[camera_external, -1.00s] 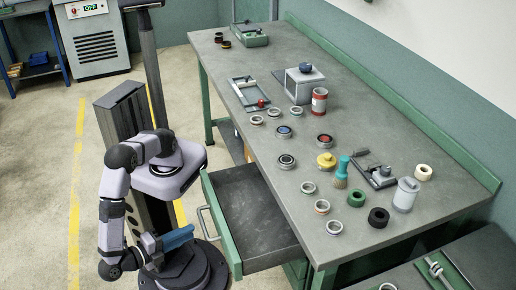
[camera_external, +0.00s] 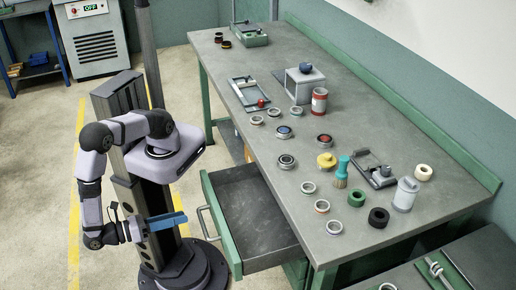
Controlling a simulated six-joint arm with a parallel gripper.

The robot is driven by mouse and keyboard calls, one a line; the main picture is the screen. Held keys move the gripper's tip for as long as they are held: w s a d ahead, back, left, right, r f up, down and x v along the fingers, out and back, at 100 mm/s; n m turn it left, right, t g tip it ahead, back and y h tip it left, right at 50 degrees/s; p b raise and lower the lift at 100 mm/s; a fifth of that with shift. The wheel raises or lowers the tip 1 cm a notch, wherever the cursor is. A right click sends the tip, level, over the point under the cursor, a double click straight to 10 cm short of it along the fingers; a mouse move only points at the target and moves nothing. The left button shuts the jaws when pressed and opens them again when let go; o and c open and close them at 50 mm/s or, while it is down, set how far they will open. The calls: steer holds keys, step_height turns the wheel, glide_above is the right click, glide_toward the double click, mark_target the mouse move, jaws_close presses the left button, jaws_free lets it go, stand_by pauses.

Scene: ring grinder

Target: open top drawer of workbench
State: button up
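The workbench (camera_external: 262,172) has a grey top and green frame. Its top drawer (camera_external: 250,215) is pulled out towards my arm, and its dark inside looks empty. The drawer has a green front (camera_external: 221,228) with a pale bar handle (camera_external: 204,222). My gripper (camera_external: 178,220), with blue fingers, is in front of the drawer, left of the handle and apart from it. It holds nothing that I can see. The fingers overlap from this side, so their gap is hidden.
Several rings and caps lie on the bench top, with a red can (camera_external: 319,101), a grey box vise (camera_external: 301,82), a brush (camera_external: 342,172) and a grey canister (camera_external: 405,195). A lower grey surface (camera_external: 478,262) is at the bottom right. Open floor (camera_external: 40,190) lies left of my arm.

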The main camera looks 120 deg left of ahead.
mark_target(203, 224)
steer(key=shift+w+a+f+m+h, duration=0.1)
steer(key=shift+w+f+m+h, duration=0.4)
steer(key=shift+m, duration=3.65)
steer(key=shift+s+d+f+m+h, duration=0.2)
steer(key=shift+f+m, duration=0.7)
steer(key=shift+m, duration=3.3)
steer(key=shift+w+a+f+m+h, duration=0.35)
steer(key=shift+f+m, duration=0.35)
steer(key=shift+m, duration=3.45)
steer(key=shift+d, duration=0.1)
steer(key=shift+p+x, duration=0.7)
steer(key=shift+x, duration=2.9)
steer(key=shift+c, duration=0.6)
